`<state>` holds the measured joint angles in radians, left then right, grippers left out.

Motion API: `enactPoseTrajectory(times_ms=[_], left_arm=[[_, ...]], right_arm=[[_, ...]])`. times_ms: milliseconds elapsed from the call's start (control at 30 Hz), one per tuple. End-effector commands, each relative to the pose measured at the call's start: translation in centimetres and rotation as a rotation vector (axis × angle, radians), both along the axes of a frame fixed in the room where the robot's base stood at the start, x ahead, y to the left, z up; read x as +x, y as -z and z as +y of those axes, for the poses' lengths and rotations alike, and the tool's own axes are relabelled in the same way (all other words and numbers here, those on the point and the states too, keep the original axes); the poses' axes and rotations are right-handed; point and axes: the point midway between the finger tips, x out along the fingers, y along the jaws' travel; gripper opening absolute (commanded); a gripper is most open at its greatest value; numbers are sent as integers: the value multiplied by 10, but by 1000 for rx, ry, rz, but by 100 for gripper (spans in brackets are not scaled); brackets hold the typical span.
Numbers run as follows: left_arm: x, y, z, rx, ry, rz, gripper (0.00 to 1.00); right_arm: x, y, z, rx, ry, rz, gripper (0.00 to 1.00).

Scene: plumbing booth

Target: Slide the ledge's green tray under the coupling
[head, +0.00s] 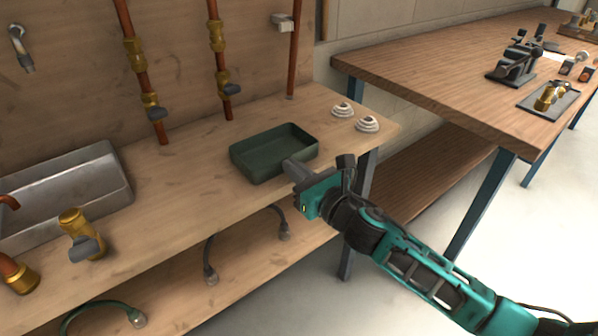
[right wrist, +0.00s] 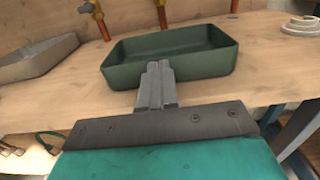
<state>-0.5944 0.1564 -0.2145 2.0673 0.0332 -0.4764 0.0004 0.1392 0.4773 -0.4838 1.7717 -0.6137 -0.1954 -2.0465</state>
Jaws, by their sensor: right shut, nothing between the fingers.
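The green tray (head: 262,166) sits on the wooden ledge (head: 190,180), right of the sink, and looks empty. It also shows in the right wrist view (right wrist: 190,70). My right gripper (head: 290,165) is shut and empty, with its fingertips (right wrist: 157,68) at the tray's near wall; I cannot tell whether they touch it. Two copper pipes with brass fittings come down the back wall to the ledge behind the tray: one (head: 148,100) to its left, one (head: 222,85) nearer. I cannot tell which fitting is the coupling. My left gripper is out of view.
Two white ringed pieces (head: 367,124) lie right of the tray. A metal sink (head: 75,195) and a brass valve (head: 80,235) are at the left. Hoses (head: 210,262) hang below the ledge. A workbench (head: 450,75) with tools stands at the right. Ledge between sink and tray is clear.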

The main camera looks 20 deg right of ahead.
Motion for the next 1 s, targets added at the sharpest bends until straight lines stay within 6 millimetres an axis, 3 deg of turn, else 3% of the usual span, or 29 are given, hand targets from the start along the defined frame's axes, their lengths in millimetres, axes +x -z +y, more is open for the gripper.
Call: enactPoseTrajectory(times_ms=[200,333,1000], left_arm=[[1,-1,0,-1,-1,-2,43],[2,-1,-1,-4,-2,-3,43],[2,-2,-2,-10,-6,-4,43]], right_arm=[[36,-1,13,0,0,-3,0],[48,-1,18,0,-1,-2,0],[52,-1,13,-1,-2,0,0]])
